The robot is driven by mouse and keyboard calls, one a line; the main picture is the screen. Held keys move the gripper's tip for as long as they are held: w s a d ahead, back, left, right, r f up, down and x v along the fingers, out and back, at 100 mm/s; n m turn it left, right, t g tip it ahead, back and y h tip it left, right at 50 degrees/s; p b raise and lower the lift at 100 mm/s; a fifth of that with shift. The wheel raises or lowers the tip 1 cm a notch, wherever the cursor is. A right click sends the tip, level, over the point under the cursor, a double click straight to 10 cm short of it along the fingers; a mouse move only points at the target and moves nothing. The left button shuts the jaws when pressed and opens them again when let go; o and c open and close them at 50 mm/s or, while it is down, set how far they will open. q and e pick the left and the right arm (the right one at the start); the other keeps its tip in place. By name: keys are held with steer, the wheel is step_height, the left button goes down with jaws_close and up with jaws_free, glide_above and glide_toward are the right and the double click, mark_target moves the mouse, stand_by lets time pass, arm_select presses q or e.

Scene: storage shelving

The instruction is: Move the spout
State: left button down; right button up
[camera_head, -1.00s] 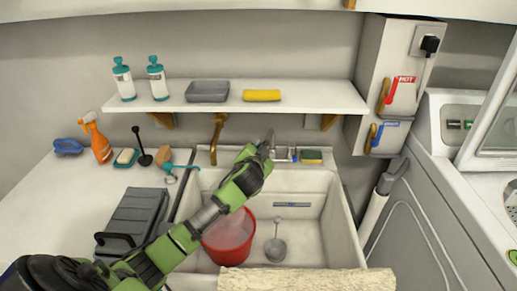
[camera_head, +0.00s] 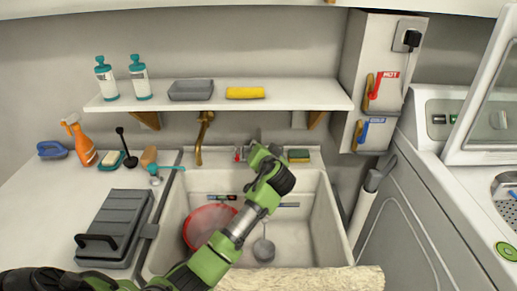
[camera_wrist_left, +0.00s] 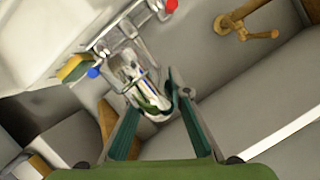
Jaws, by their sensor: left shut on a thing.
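The silver spout (camera_wrist_left: 130,72) of the sink tap shows in the left wrist view, between the two green fingers of my left gripper (camera_wrist_left: 152,112). The gripper is shut on it. A red knob (camera_wrist_left: 172,5) and a blue knob (camera_wrist_left: 93,72) sit on either side of the tap. In the head view my left gripper (camera_head: 262,152) reaches over the sink to the tap at the back wall and hides most of the spout. My right gripper is not in view.
The white sink (camera_head: 325,225) holds a red bucket (camera_head: 200,222) and a grey ladle (camera_head: 263,250), both partly behind my arm. A green-yellow sponge (camera_head: 299,156) lies right of the tap. A shelf (camera_head: 300,97) hangs above. A brass tap (camera_head: 203,135) stands to the left.

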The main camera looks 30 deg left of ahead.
arm_select(q)
steer(key=c, duration=1.9)
jaws_free()
steer(key=shift+d, duration=0.15)
steer(key=v, duration=1.2)
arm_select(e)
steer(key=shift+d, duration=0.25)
